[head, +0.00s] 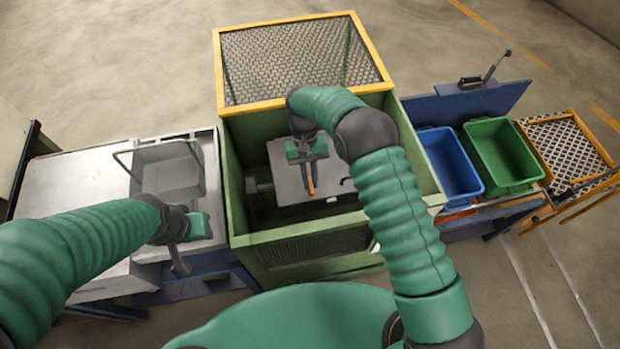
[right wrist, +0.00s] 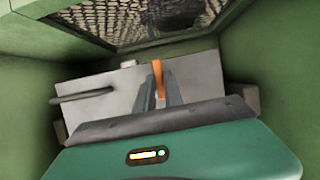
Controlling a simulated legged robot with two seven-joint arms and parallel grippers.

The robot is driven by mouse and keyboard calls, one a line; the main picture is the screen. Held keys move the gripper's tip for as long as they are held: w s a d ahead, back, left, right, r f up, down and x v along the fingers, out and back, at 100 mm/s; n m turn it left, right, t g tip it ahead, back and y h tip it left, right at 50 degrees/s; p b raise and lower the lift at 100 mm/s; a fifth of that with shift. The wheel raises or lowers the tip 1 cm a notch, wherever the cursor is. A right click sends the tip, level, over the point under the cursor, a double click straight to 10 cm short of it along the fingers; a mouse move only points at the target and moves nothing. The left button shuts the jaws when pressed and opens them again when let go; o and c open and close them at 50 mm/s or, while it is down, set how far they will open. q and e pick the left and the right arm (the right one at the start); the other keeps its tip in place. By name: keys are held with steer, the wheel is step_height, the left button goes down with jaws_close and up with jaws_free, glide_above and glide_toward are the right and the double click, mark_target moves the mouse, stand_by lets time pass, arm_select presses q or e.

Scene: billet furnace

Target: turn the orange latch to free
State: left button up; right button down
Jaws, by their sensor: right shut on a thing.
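The orange latch (head: 311,186) is on the grey plate (head: 283,157) inside the green furnace box. My right gripper (head: 309,178) reaches down into the box and is shut on the latch. In the right wrist view the latch (right wrist: 158,80) stands upright between the two grey fingers (right wrist: 160,92); its lower part is hidden by the gripper. A dark bar handle (right wrist: 82,96) sits on the plate to the left there. My left gripper (head: 179,262) hangs by the front edge of the left bench, away from the latch; I cannot tell whether its fingers are apart.
The green box walls (head: 232,180) close in around my right arm, with a yellow-framed mesh guard (head: 300,60) behind. A grey bin (head: 170,170) stands on the left bench. A blue bin (head: 450,165) and a green bin (head: 502,153) stand to the right.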

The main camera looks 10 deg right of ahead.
steer(key=c, duration=1.4)
jaws_free()
steer(key=shift+w, duration=0.1)
steer(key=shift+c, duration=0.2)
steer(key=p+v, duration=0.4)
steer(key=v, duration=1.3)
steer(key=shift+a+f, duration=0.1)
